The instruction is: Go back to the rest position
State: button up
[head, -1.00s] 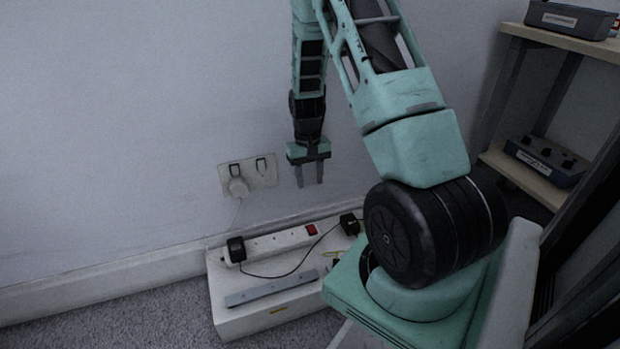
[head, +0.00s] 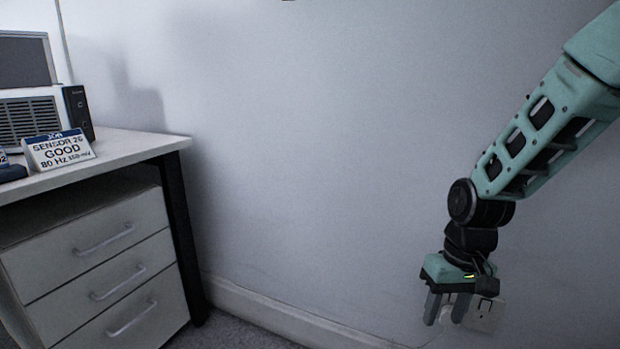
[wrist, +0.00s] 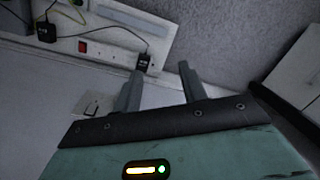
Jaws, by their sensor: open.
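My gripper (head: 447,308) hangs at the lower right of the head view, fingers pointing down and apart with nothing between them. It is in front of the white wall, close to the wall socket (head: 485,314) in the picture, which it partly covers. In the wrist view the two grey fingers (wrist: 158,90) also stand apart and empty. Beyond them lies the white power strip (wrist: 110,52) with a red switch and black plugs. My arm reaches in from the upper right of the head view.
A desk (head: 120,150) with white drawers (head: 95,245) stands at the left. On it are a sign reading "SENSOR 26 GOOD 80 Hz" (head: 60,150), a black box (head: 77,112) and a monitor (head: 25,60). The wall between desk and arm is clear. Grey carpet (wrist: 215,40) shows below.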

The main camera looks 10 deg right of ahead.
jog(key=s+a+r+n+p, duration=0.35)
jog(key=s+a+r, duration=0.3)
jog(key=s, duration=0.25)
jog(key=s+a+r+n+p, duration=0.2)
jog(key=s+a+r+n, duration=0.3)
jog(key=s+a, duration=0.4)
notch_tip(320, 180, up, 38)
jog(key=d+m+p, duration=0.1)
jog(key=p, duration=3.5)
jog(key=shift+s+t+h, duration=0.2)
jog(key=shift+t+h, duration=0.1)
jog(key=shift+d+f, duration=0.1)
jog(key=shift+f, duration=0.1)
